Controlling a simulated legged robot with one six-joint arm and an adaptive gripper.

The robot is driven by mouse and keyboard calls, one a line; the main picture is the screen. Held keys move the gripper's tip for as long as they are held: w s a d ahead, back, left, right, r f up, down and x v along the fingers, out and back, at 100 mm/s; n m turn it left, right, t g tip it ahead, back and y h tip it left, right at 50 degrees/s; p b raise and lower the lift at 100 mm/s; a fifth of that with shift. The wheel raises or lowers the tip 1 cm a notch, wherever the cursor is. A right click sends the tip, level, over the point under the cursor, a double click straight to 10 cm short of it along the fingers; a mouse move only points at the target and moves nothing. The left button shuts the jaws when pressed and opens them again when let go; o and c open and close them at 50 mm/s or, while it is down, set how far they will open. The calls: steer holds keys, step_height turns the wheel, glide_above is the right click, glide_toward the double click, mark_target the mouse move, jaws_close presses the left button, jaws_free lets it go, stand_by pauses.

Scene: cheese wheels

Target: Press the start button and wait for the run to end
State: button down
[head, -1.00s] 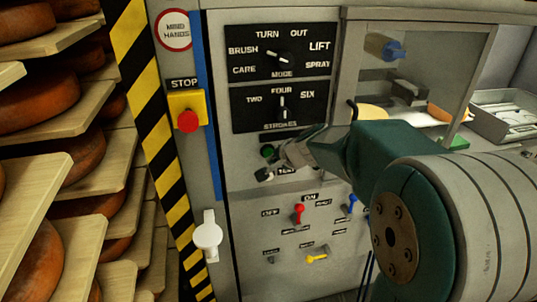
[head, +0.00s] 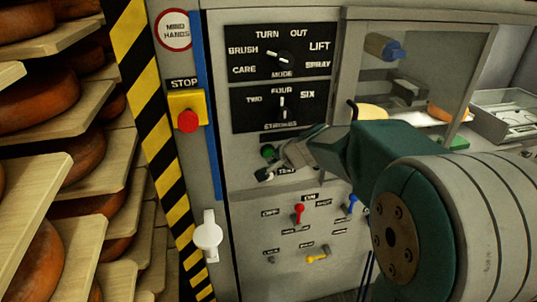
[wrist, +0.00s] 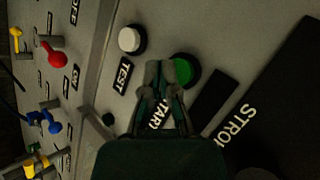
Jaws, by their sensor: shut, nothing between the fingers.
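The green start button (head: 267,151) is on the grey machine panel, below the STROKES dial. It also shows in the wrist view (wrist: 186,70), beside the START label. My gripper (head: 284,156) is shut and empty in front of the panel, close to the button's right side in the head view. In the wrist view my gripper's fingertips (wrist: 165,68) overlap the button's edge. I cannot tell whether they touch it. A white button (wrist: 131,39) labelled TEST is on the other side of the fingertips.
A red STOP button (head: 187,121) on a yellow box is to the left. The mode dial (head: 282,57) points toward BRUSH and the strokes dial (head: 283,105) toward FOUR. Red (head: 299,212), blue and yellow levers are below. Shelves of cheese wheels (head: 40,97) fill the left.

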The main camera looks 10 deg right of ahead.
steer(key=shift+w, duration=0.15)
steer(key=shift+w+r, duration=0.1)
steer(key=shift+w, duration=0.15)
